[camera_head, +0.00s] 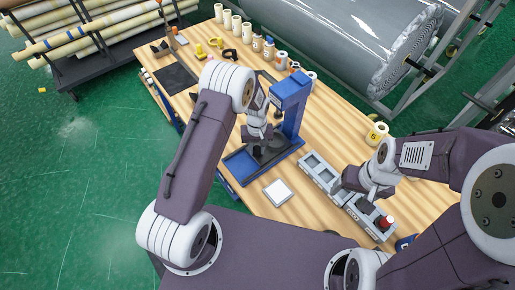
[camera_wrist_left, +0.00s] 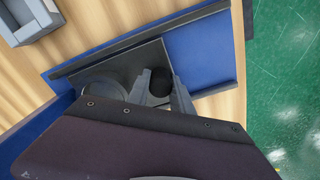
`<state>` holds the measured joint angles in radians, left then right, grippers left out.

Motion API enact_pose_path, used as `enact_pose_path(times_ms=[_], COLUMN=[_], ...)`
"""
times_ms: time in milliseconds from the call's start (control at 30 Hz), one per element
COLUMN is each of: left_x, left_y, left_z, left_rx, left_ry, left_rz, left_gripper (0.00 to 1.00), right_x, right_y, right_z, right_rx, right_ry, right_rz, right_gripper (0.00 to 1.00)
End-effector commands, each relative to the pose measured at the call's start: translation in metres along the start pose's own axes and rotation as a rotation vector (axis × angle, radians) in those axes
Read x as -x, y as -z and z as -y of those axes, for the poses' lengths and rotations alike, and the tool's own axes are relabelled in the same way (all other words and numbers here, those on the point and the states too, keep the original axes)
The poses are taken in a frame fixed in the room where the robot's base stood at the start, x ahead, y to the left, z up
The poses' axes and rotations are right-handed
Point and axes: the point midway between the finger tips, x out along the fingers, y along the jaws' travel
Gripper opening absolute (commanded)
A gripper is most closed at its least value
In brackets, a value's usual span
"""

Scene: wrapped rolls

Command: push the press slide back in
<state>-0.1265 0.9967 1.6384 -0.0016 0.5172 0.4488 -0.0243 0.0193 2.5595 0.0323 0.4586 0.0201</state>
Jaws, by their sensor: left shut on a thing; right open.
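The blue press (camera_head: 289,92) stands on the wooden table, with its blue base in front of it. A dark slide plate (camera_wrist_left: 121,65) lies on the blue base (camera_wrist_left: 198,50) in the left wrist view. A black knob (camera_wrist_left: 161,80) rises from the plate, with a grey round part (camera_wrist_left: 104,87) beside it. My left gripper (camera_head: 263,143) is low over the base. Its fingers, also in the left wrist view (camera_wrist_left: 162,92), are shut on the knob. My right gripper (camera_head: 368,194) is open over the grey bins. Its fingertips are hard to make out.
Grey bins (camera_head: 320,170) stand right of the press, with a red-topped item (camera_head: 386,222) at their near end. A white square tray (camera_head: 278,192) lies in front. Tape rolls and small containers line the far edge. A large wrapped roll (camera_head: 350,40) lies behind.

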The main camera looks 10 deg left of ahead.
Motion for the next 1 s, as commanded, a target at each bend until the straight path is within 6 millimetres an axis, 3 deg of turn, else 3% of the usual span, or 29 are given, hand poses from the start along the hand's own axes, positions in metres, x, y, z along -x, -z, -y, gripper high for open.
enact_pose_path(times_ms=[167,200,267,300,633,1000], left_x=[0.004,0.004,0.004,0.004,0.006,0.079], left_y=[0.006,0.007,0.006,0.006,0.004,0.004], left_z=[-0.006,-0.006,-0.006,-0.005,-0.004,-0.007], left_rx=[-0.002,-0.002,-0.002,-0.002,-0.001,-0.003], left_ry=[-0.013,-0.012,-0.012,-0.011,-0.008,-0.008], left_rz=[-0.022,-0.022,-0.022,-0.020,-0.014,-0.018], left_gripper=[0.00,0.30,0.46,0.49,0.49,0.49], right_x=[0.000,0.000,0.000,0.000,-0.002,-0.018], right_y=[0.000,0.000,0.000,0.000,0.000,-0.002], right_z=[0.000,0.000,0.000,0.000,0.000,0.000], right_rx=[0.000,0.000,0.000,0.000,0.000,0.000], right_ry=[0.000,0.000,0.000,0.000,0.000,0.000], right_rz=[0.000,0.000,0.000,0.000,0.000,0.000], right_gripper=[0.75,0.75,0.75,0.75,0.75,0.75])
